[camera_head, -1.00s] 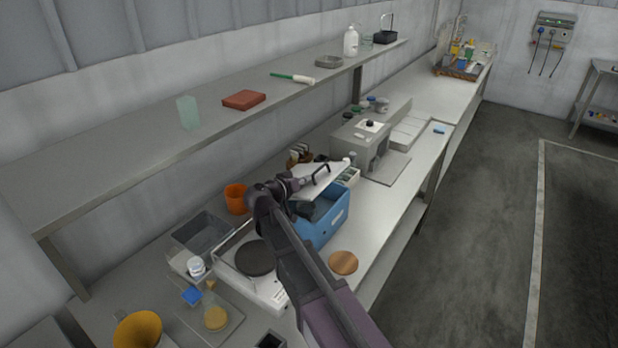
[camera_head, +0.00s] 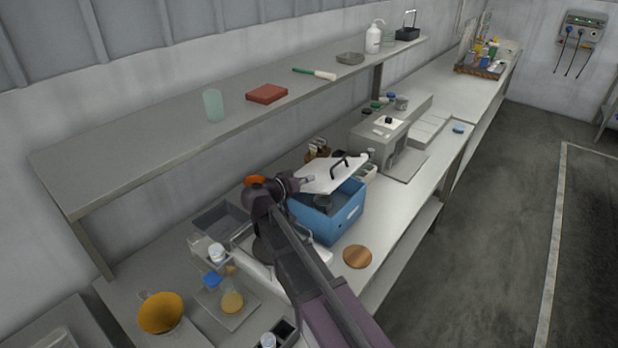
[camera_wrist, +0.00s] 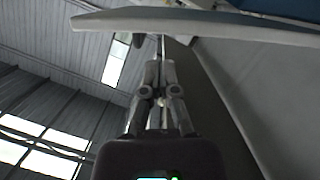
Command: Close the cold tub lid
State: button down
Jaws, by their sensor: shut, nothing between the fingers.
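The cold tub (camera_head: 334,222) is a blue box on the bench in the head view, with its inside partly visible. Its white lid (camera_head: 322,178) with a dark handle (camera_head: 346,166) is raised at a tilt above the tub, its near side lifted clear of the rim. My gripper (camera_head: 306,180) is at the lid's left edge; whether it touches cannot be told. In the wrist view my gripper (camera_wrist: 160,72) is shut and empty, and the lid (camera_wrist: 190,20) shows as a pale slab across the top, just past the fingertips.
A round wooden disc (camera_head: 357,257) lies in front of the tub. A grey machine (camera_head: 385,140) stands to its right. A long shelf (camera_head: 190,135) runs above the bench behind. The floor at right is clear.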

jog(key=shift+r, duration=0.1)
notch_tip(320, 180, up, 14)
jog(key=w+d+m+g+y+p, duration=0.1)
jog(key=g+p, duration=0.4)
jog(key=p, duration=1.8)
jog(key=w+m+y, duration=0.1)
jog(key=m+y, duration=0.1)
jog(key=shift+w+d+m+g, duration=0.15)
jog(key=shift+d+m+g, duration=0.15)
jog(key=shift+d, duration=0.05)
jog(key=shift+s+a+f+b+x, duration=0.15)
jog(key=shift+s+f+b+x, duration=0.2)
jog(key=shift+b+x, duration=1.65)
jog(key=shift+s+a+f+b+x, duration=0.3)
jog(key=shift+b+x, duration=1.25)
jog(key=shift+x, duration=0.7)
jog(key=shift+s+a+f+b+x, duration=0.1)
jog(key=shift+s+f+b+x, duration=0.25)
jog(key=shift+b+x, duration=1.65)
jog(key=shift+w+d+f, duration=0.1)
jog(key=shift+w+f, duration=0.05)
jog(key=shift+w, duration=0.05)
